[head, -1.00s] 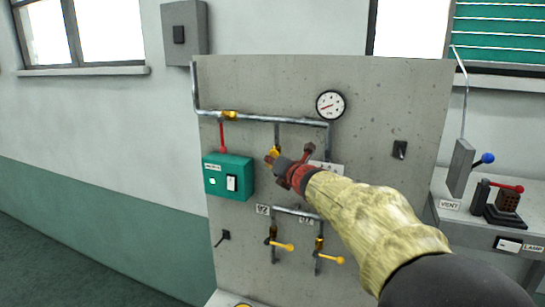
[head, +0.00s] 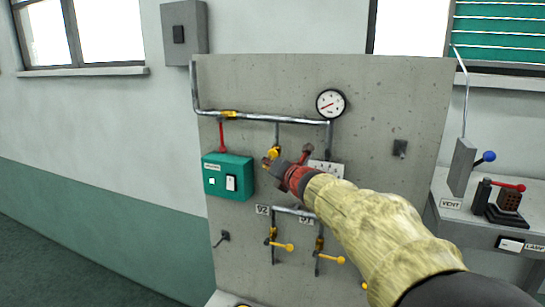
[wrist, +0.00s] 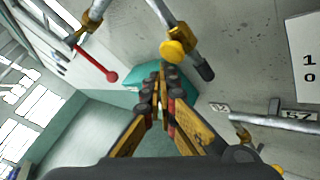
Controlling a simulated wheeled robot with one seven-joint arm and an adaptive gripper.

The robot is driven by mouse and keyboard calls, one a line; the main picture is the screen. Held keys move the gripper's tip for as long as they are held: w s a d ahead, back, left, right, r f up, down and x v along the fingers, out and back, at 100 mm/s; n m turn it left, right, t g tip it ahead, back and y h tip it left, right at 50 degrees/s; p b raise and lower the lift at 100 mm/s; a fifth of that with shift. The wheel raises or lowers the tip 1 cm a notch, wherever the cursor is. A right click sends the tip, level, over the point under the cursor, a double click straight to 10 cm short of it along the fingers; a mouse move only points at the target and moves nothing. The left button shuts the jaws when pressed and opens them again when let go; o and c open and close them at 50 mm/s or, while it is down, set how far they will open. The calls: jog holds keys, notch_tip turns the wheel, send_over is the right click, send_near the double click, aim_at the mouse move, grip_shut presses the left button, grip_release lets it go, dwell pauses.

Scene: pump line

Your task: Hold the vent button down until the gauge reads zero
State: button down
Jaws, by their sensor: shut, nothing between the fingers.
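The round white gauge (head: 330,103) is at the upper middle of the grey panel; its needle points to the lower left, and its numbers are too small to read. A VENT label (head: 451,204) is on the bench at the right, below a grey box (head: 461,167) with a blue-knobbed lever. I cannot make out a vent button for sure. My gripper (head: 267,164) is shut and empty in front of the panel, just right of the green box (head: 228,176) and well left of the VENT label. Its closed fingers also show in the wrist view (wrist: 162,75).
A yellow-knobbed valve (wrist: 172,50) is close to the fingertips. A red lever (head: 223,135) hangs above the green box. Two yellow-handled valves (head: 283,246) (head: 332,258) are below. A red-handled switch (head: 507,187) stands on the right bench.

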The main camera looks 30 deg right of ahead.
jog(key=shift+a, duration=0.1)
jog(key=s+a+b, duration=0.1)
jog(key=s+a, duration=0.2)
jog(key=shift+s+a+b, duration=0.1)
jog(key=shift+a+b, duration=0.3)
dwell(0.5)
